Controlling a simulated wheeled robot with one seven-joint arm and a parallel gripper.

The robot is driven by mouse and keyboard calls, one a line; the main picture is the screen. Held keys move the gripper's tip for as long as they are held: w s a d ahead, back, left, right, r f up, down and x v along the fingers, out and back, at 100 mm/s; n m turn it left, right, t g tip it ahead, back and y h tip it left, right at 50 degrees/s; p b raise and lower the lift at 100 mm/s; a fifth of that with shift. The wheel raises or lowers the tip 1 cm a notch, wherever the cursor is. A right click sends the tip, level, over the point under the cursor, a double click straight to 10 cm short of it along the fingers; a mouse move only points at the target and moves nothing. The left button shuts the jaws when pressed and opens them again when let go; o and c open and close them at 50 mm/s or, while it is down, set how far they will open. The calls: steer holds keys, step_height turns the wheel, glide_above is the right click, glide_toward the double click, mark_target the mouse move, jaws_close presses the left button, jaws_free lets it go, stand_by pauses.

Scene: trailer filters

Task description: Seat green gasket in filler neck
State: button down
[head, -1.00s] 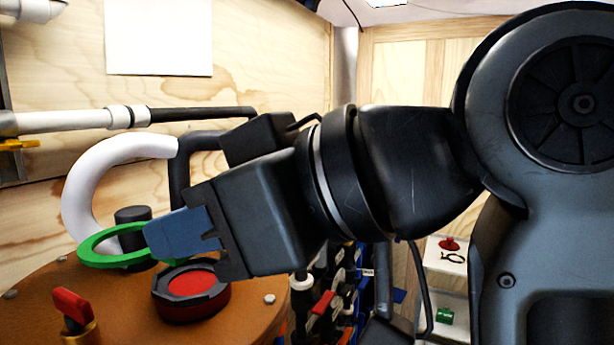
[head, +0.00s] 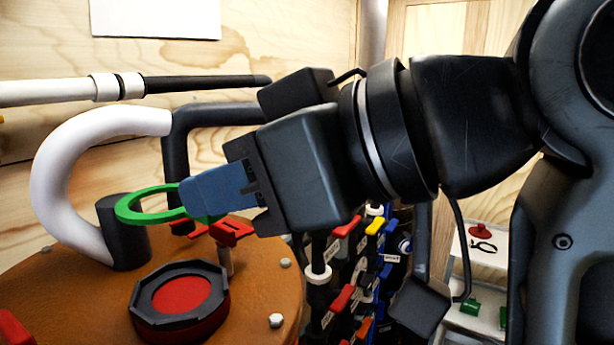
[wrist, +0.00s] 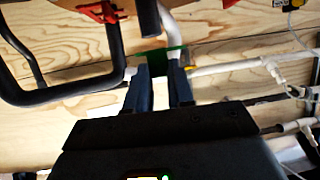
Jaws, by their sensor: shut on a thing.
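My gripper (head: 190,196) is shut on the green gasket (head: 123,208), a flat ring gripped at its right edge. The ring is held roughly level above the brown tank top, in front of a dark upright cylinder (head: 127,250) in the head view; I cannot tell if they touch. A round fitting with a black octagonal rim (head: 150,318) and red centre, which looks like the filler neck, sits nearer on the tank top. The gasket is apart from it, above and behind. In the wrist view the green gasket (wrist: 163,62) shows edge-on between the blue fingers.
A white curved hose (head: 50,180) and a black pipe (head: 175,155) rise at the back of the brown tank top (head: 60,300). A red-handled valve (head: 232,232) stands just below my gripper. Several coloured valve handles (head: 345,228) hang to the right. The wall is plywood.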

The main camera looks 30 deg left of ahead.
steer(key=shift+f+b, duration=1.9)
steer(key=shift+f, duration=1)
steer(key=shift+p, duration=0.55)
steer(key=shift+f+b, duration=1.3)
steer(key=shift+f, duration=0.75)
steer(key=c, duration=0.9)
jaws_free()
steer(key=v, duration=0.8)
steer(key=shift+b, duration=0.4)
